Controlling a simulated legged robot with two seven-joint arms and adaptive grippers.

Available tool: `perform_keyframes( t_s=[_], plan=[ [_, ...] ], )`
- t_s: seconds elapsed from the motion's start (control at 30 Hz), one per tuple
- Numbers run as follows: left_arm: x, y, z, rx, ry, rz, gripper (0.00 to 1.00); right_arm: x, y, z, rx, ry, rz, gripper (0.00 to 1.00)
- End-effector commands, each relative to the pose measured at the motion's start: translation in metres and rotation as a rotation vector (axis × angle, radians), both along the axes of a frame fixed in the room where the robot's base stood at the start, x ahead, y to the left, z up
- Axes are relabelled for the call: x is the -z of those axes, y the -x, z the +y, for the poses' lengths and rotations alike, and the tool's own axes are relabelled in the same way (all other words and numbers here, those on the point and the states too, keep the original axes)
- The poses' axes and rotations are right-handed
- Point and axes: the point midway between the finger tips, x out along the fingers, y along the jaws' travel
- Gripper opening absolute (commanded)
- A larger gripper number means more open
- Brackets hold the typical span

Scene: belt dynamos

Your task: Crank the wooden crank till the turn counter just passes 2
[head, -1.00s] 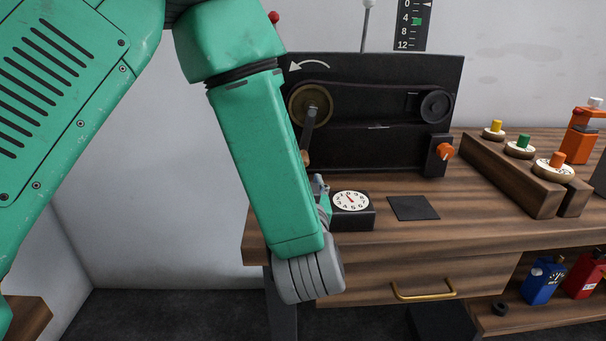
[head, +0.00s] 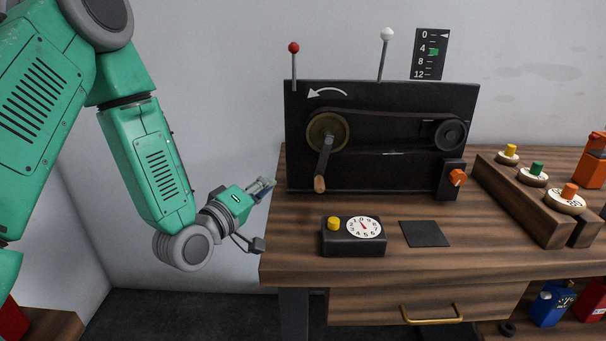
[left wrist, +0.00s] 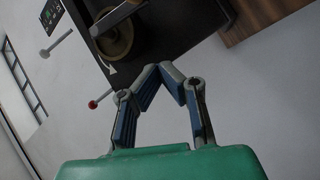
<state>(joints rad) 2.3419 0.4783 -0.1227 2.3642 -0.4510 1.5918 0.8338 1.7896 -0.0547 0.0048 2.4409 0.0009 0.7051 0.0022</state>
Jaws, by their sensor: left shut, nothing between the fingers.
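The black belt dynamo (head: 390,170) stands on the wooden bench. Its large brass pulley (head: 327,132) carries the crank arm, and the wooden crank handle (head: 319,184) hangs at the lower left of it. A white curved arrow above the pulley points left. The turn counter (head: 363,227) is a white dial on a black box with a yellow knob; its red pointer is up near the top, the exact reading too small to tell. My left gripper (head: 268,186) is shut and empty, left of the dynamo and apart from the crank. In the left wrist view, its fingertips (left wrist: 160,70) meet near the pulley (left wrist: 115,38).
A black pad (head: 424,234) lies right of the counter. An orange knob (head: 457,177) sits on the dynamo's right side. A wooden rack (head: 520,200) with colored pegs stands at right. A scale (head: 430,54) hangs behind.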

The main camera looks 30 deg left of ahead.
Motion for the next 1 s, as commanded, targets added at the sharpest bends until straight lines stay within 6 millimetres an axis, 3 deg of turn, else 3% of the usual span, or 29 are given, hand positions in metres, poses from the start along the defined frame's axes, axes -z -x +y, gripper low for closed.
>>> perform_keyframes(
  t_s=[0.03, 0.2, 0.37, 0.57, 0.9, 1.0],
  plan=[
    [0.000, 0.012, 0.007, 0.040, 0.101, 0.017, 0.00, -0.010, 0.000, 0.000, 0.000, 0.000, 0.000, 0.40],
    [0.010, 0.045, 0.009, 0.169, 0.364, 0.074, 0.00, -0.019, 0.000, 0.000, 0.000, 0.000, 0.000, 0.40],
    [0.014, 0.054, 0.006, 0.214, 0.456, 0.100, 0.00, -0.020, 0.000, 0.000, 0.000, 0.000, 0.000, 0.40],
    [0.016, 0.031, 0.000, 0.220, 0.460, 0.101, 0.00, -0.018, 0.000, 0.000, 0.000, 0.000, 0.000, 0.40],
    [0.017, -0.039, -0.016, 0.219, 0.457, 0.099, 0.00, -0.015, 0.000, 0.000, 0.000, 0.000, 0.000, 0.40],
    [0.017, -0.049, -0.029, 0.221, 0.459, 0.101, 0.00, -0.015, 0.000, 0.000, 0.000, 0.000, 0.000, 0.40]
  ],
)
